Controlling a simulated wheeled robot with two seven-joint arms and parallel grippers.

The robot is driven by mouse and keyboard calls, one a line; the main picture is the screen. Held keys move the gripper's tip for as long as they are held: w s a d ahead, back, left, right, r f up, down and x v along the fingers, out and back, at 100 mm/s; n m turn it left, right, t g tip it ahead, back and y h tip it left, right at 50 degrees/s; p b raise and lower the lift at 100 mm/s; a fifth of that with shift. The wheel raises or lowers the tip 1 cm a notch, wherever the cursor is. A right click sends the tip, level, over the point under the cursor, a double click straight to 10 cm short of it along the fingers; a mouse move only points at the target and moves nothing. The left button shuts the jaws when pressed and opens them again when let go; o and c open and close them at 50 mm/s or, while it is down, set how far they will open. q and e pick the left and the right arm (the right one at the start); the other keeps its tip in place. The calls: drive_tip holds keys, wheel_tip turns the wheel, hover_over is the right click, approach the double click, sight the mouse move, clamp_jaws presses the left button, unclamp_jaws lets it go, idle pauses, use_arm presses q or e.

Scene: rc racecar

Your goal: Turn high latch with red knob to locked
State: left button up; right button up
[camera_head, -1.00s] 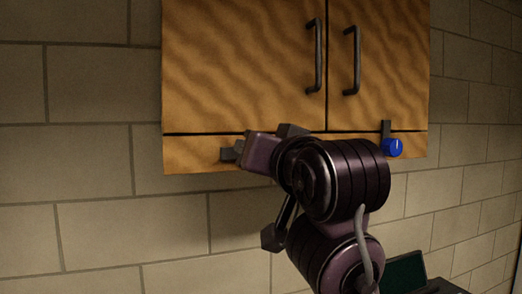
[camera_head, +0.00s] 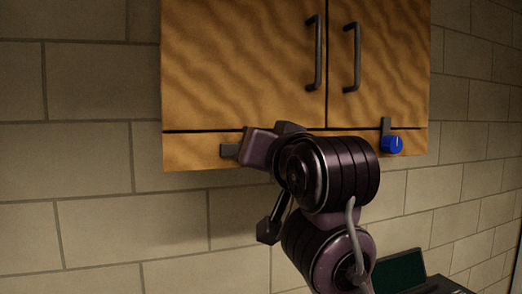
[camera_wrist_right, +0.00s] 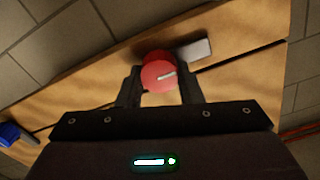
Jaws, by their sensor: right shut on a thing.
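The red knob (camera_wrist_right: 158,75) shows in the right wrist view with a white mark on its face. Its flat grey latch bar (camera_wrist_right: 194,49) extends to the right there. My right gripper (camera_wrist_right: 159,88) is shut on the red knob, one dark finger on each side. In the head view my right arm and wrist (camera_head: 262,147) hide the red knob and the fingertips. My left gripper is not in view.
A second latch with a blue knob (camera_head: 391,145) sits on the right of the same strip, its bar pointing up. The wooden cupboard (camera_head: 245,70) has two closed doors with dark handles (camera_head: 318,55). A dark-screened device (camera_head: 400,272) stands at the lower right.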

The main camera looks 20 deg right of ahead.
drive_tip(key=shift+d+f+m+b, duration=0.15)
drive_tip(key=shift+m+b, duration=1.5)
drive_tip(key=shift+m, duration=1.3)
drive_tip(key=shift+a+f+m+b, duration=0.15)
drive_tip(key=shift+m+b, duration=1.55)
drive_tip(key=shift+m, duration=1.2)
drive_tip(key=shift+d+f+m+b, duration=0.15)
drive_tip(key=shift+m+b, duration=1.5)
drive_tip(key=shift+m, duration=1.3)
drive_tip(key=o, duration=1)
drive_tip(key=shift+s+r, duration=0.1)
